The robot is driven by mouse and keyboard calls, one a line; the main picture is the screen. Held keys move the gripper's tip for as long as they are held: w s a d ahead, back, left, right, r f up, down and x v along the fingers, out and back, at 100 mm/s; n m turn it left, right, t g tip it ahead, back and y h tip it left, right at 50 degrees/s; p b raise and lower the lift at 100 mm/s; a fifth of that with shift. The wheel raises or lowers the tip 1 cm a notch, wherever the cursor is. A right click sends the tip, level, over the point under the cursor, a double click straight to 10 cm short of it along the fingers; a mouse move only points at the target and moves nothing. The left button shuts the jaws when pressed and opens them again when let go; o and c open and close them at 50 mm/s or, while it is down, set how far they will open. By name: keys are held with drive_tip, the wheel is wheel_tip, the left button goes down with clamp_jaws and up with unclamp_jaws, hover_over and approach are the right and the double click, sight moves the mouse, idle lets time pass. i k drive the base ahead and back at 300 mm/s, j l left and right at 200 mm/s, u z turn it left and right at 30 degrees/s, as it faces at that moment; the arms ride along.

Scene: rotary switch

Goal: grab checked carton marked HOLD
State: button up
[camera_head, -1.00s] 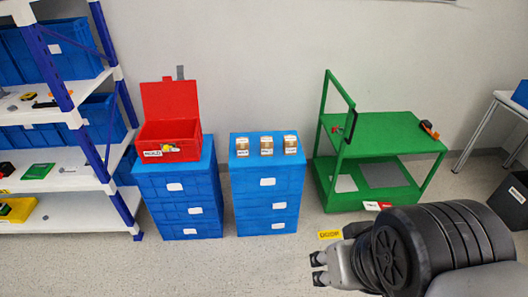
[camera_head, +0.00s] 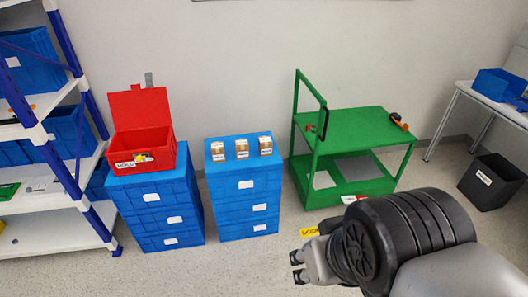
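Three small brown cartons with white labels stand in a row on top of the middle blue crate stack (camera_head: 242,180): a left carton (camera_head: 218,151), a middle carton (camera_head: 242,149) and a right carton (camera_head: 265,146). Their labels and any checked pattern are too small to make out, so I cannot tell which is marked HOLD. My gripper (camera_head: 297,267) is at the lower middle of the head view, to the right of and nearer than the crate stack. Its two fingers are apart with nothing between them.
A red toolbox (camera_head: 141,141) with raised lid sits on the left blue crate stack (camera_head: 151,197). A green cart (camera_head: 364,122) stands right of the cartons. A white shelf rack (camera_head: 62,232) is at left. A dark bin (camera_head: 492,184) is at right. Floor before the crates is clear.

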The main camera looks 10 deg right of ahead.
sight(217, 148)
drive_tip(key=i+j+z, duration=0.2)
drive_tip(key=i+j, duration=0.15)
drive_tip(key=i, duration=0.35)
drive_tip(key=i+j+z, duration=0.15)
drive_tip(key=i+j, duration=0.3)
drive_tip(key=i, duration=0.25)
drive_tip(key=i+j+z, duration=0.2)
drive_tip(key=i+j, duration=0.35)
drive_tip(key=i, duration=0.1)
